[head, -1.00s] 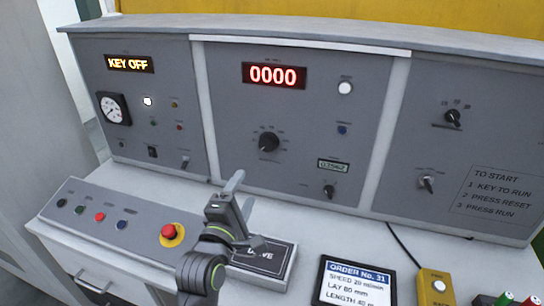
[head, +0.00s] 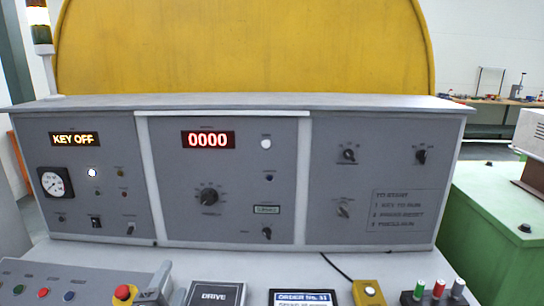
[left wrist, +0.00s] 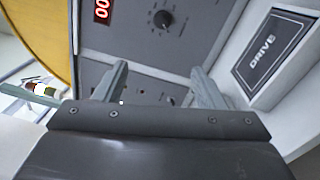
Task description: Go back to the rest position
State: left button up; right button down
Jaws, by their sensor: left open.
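My left gripper (head: 160,284) shows only in part at the bottom left of the head view, in front of the desk between the red stop button and the DRIVE plate. In the left wrist view its two grey fingers (left wrist: 160,88) are spread apart with nothing between them, and the panel lies beyond them. The control panel (head: 330,150) stands upright behind the desk. Its displays read KEY OFF (head: 74,139) and 0000 (head: 208,140). My right gripper is in neither view.
A red stop button (head: 122,292) and a DRIVE plate (head: 215,294) are on the desk. An order screen (head: 302,297), a yellow box (head: 368,292) and several coloured pieces (head: 437,289) line the front. A green machine (head: 490,220) stands at right. Bare desk (head: 250,260) lies before the panel.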

pick_arm(q)
jog(key=s+a+f+m+g+y, duration=0.1)
jog(key=s+a+f+m+g, duration=0.25)
jog(key=s+f+m, duration=0.35)
jog(key=s+a+f+m+g, duration=0.35)
jog(key=s+f+g, duration=0.2)
jog(key=f, duration=0.45)
jog(key=s+a+f+m+g+y, duration=0.1)
jog(key=s+a+f+m+g, duration=0.15)
jog(key=s+f+m, duration=0.4)
jog(key=s+a+f+m+g, duration=0.1)
jog(key=s+m+g, duration=0.25)
jog(key=s, duration=0.65)
notch_tip(320, 180, down, 25)
jog(key=a+g, duration=0.1)
jog(key=a, duration=0.1)
jog(key=s+d+f+g, duration=0.1)
jog(key=s+d+f, duration=0.1)
jog(key=s+f, duration=1.2)
jog(key=shift+s+n+h, duration=0.3)
jog(key=shift+s+n, duration=0.15)
jog(key=shift+s, duration=0.25)
